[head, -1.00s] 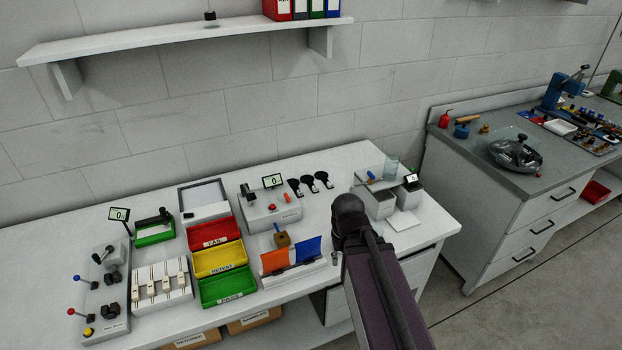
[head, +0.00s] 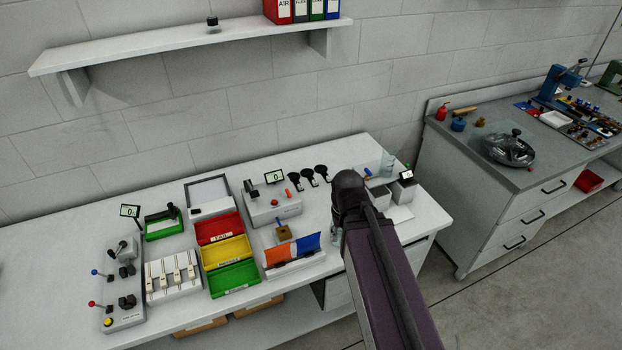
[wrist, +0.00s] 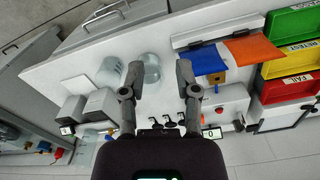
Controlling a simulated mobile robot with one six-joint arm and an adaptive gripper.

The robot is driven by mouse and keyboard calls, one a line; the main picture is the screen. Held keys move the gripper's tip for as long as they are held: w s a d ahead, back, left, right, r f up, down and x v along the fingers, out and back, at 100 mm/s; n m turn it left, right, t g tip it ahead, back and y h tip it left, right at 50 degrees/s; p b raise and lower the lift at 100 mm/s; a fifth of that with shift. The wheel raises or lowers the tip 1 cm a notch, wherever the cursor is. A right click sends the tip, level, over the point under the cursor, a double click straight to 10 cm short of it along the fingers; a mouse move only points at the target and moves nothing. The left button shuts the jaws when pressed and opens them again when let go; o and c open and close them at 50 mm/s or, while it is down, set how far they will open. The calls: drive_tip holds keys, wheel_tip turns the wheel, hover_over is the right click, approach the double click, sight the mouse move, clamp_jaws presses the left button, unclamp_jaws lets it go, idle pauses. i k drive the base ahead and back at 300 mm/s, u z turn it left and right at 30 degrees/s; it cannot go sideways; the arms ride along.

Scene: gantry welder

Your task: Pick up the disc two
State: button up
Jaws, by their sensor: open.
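Three small black round pieces stand in a row at the back of the white bench, the middle one (head: 307,177) between two like it; no label shows which is disc two. In the wrist view the black pieces (wrist: 169,123) are partly covered by my gripper's body. My gripper (wrist: 158,66) is open and empty, its two fingers spread above the bench. A clear round glass vessel (wrist: 151,70) shows between the fingertips, lower down. In the head view my arm hides the gripper.
Orange and blue flaps (head: 306,243) and red, yellow and green bins (head: 226,252) lie left of my arm. Grey boxes (head: 403,193) and a clear beaker (head: 388,163) stand right. A shelf (head: 190,45) hangs above.

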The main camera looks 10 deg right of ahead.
sight(308, 173)
drive_tip(key=k, duration=0.65)
drive_tip(key=u, duration=0.45)
drive_tip(key=i, duration=1.45)
drive_tip(key=z, duration=0.3)
